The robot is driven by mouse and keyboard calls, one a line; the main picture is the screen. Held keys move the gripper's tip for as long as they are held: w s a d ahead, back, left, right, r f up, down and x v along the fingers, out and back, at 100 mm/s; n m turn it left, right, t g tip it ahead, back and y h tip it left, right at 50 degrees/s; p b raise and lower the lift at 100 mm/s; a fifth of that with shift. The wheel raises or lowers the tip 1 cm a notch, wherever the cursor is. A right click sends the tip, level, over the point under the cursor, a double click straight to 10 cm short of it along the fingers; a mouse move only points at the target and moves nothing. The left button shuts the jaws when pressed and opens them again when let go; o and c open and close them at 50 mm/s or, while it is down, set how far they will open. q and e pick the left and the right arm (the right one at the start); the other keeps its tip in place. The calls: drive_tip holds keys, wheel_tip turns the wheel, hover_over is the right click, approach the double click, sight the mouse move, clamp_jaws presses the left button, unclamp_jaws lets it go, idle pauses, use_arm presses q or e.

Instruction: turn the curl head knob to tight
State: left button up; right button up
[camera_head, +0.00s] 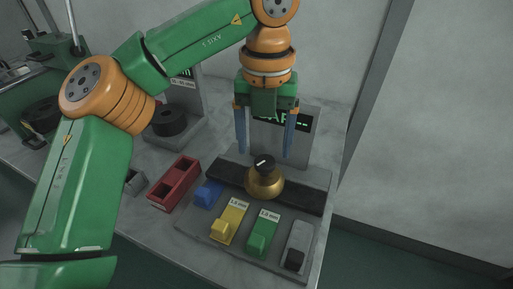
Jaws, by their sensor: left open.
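The curl head knob (264,161) is a small dark knob with a pale mark, on top of a rounded brass body (265,183). The brass body stands on a dark strip across a grey machine plate. My left gripper (264,155) points down at the knob, its two blue fingers spread wide to either side of it. The fingers look open and empty; I cannot tell their exact height over the knob. Behind is a small display panel (308,121) with green lettering, partly hidden by the gripper. My right gripper is not in view.
In front of the knob are a blue block (208,194), a yellow block (231,219), a green block (263,234) and a grey block with a black end (298,244). A red holder (174,183) and a black roll (169,120) stand to the left. The table ends at the right.

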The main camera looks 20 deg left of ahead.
sight(265, 161)
use_arm(q)
drive_tip(key=f, duration=0.4)
drive_tip(key=shift+s+d, duration=0.25)
drive_tip(key=shift+w+a+f, duration=0.1)
drive_tip(key=shift+f, duration=0.1)
drive_tip(key=c, duration=0.3)
drive_tip(key=shift+r, duration=0.1)
clamp_jaws()
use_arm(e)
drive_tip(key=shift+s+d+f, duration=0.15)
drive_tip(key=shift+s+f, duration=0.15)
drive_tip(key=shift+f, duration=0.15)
